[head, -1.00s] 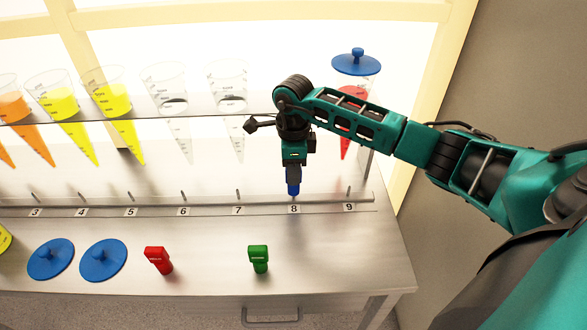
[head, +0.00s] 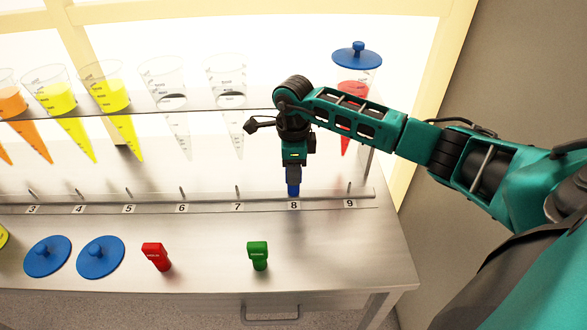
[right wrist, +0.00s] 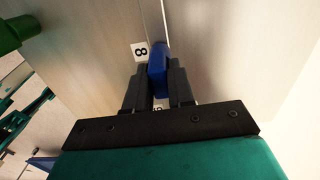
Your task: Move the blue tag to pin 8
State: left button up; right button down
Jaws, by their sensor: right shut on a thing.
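My right gripper (head: 293,180) is shut on the blue tag (head: 293,189), just above the number 8 label (head: 294,205) on the rail. The tag hides pin 8 from the head view. In the right wrist view the blue tag (right wrist: 158,68) sits between the two dark fingers of my right gripper (right wrist: 158,82), beside the 8 label (right wrist: 141,52). I cannot tell whether the tag is on the pin. My left gripper is not in view.
A red tag (head: 156,257) and a green tag (head: 258,255) stand on the table in front of the rail. Two blue lids (head: 100,258) lie to their left. Cones of juice hang in the shelf behind. Pin 9 (head: 349,188) is bare, right of my gripper.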

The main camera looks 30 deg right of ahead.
jog(key=c, duration=0.9)
grip_release()
notch_tip(320, 180, up, 3)
jog(key=shift+w+r, duration=0.1)
jog(key=shift+r, duration=0.1)
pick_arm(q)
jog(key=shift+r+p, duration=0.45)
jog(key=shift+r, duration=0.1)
pick_arm(e)
notch_tip(320, 180, up, 10)
jog(key=shift+f, duration=0.2)
